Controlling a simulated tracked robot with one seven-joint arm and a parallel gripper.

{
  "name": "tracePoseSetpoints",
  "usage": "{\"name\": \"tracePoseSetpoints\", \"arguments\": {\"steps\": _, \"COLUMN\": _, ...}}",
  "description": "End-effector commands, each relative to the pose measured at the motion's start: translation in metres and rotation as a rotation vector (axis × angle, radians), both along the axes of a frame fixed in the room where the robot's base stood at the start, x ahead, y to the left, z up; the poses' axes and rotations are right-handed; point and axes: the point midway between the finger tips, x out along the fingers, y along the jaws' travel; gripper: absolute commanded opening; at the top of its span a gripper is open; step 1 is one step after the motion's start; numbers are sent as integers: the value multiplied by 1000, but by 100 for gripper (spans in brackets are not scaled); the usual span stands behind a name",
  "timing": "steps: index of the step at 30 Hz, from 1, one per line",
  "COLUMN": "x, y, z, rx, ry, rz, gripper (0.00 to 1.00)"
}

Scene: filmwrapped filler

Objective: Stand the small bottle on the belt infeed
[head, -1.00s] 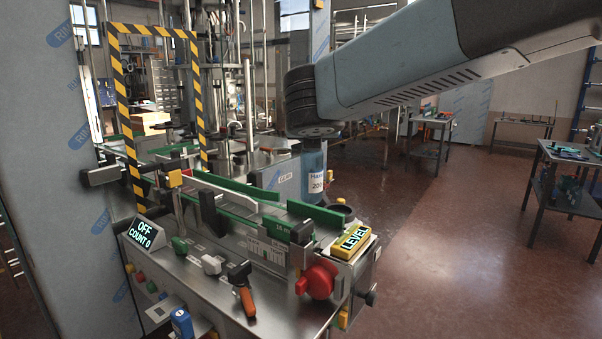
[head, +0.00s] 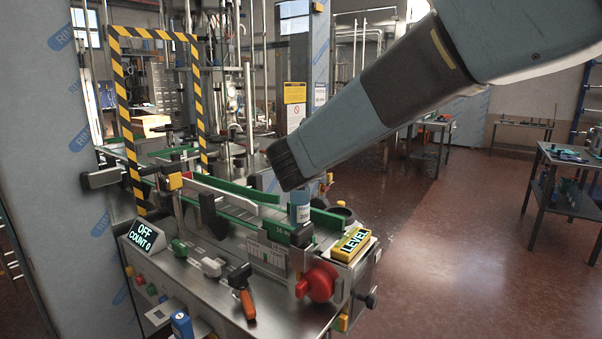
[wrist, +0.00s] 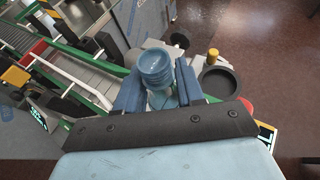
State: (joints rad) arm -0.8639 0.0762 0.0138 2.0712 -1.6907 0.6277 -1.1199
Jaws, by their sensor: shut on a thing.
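The small bottle (head: 303,214), blue with a white label, is at the near end of the conveyor between the green guide rails. It looks upright in the head view. In the wrist view the blue bottle (wrist: 156,66) is held between the two blue fingers of my gripper (wrist: 158,80). In the head view the fingers are hard to make out below my dark wrist end. The belt infeed (wrist: 92,72) shows as a grey strip left of the bottle in the wrist view. The bottle's base is hidden, so I cannot tell whether it touches the belt.
A black round cup (head: 341,211) stands right of the bottle. A yellow LEVEL block (head: 352,243), a red knob (head: 318,283) and an orange-handled lever (head: 246,300) are at the near end. A striped frame (head: 124,120) spans the belt farther back. A blue-topped object (head: 181,322) is at front left.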

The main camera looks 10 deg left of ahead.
Motion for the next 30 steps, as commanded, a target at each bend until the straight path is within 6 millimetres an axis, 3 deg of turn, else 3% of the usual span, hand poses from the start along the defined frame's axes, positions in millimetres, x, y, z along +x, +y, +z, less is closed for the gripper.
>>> {"name": "tracePoseSetpoints", "arguments": {"steps": 9, "x": 0, "y": 0, "z": -2, "rx": -1, "ry": 0, "rz": 0, "gripper": 0}}
{"name": "tracePoseSetpoints", "arguments": {"steps": 10, "x": 0, "y": 0, "z": -2, "rx": -1, "ry": 0, "rz": 0, "gripper": 39}}
{"name": "tracePoseSetpoints", "arguments": {"steps": 18, "x": -1, "y": 1, "z": -2, "rx": -1, "ry": 0, "rz": 1, "gripper": 63}}
{"name": "tracePoseSetpoints", "arguments": {"steps": 27, "x": -1, "y": 1, "z": 1, "rx": 2, "ry": 0, "rz": 1, "gripper": 63}}
{"name": "tracePoseSetpoints", "arguments": {"steps": 30, "x": -9, "y": -1, "z": 4, "rx": 2, "ry": -1, "rz": 1, "gripper": 63}}
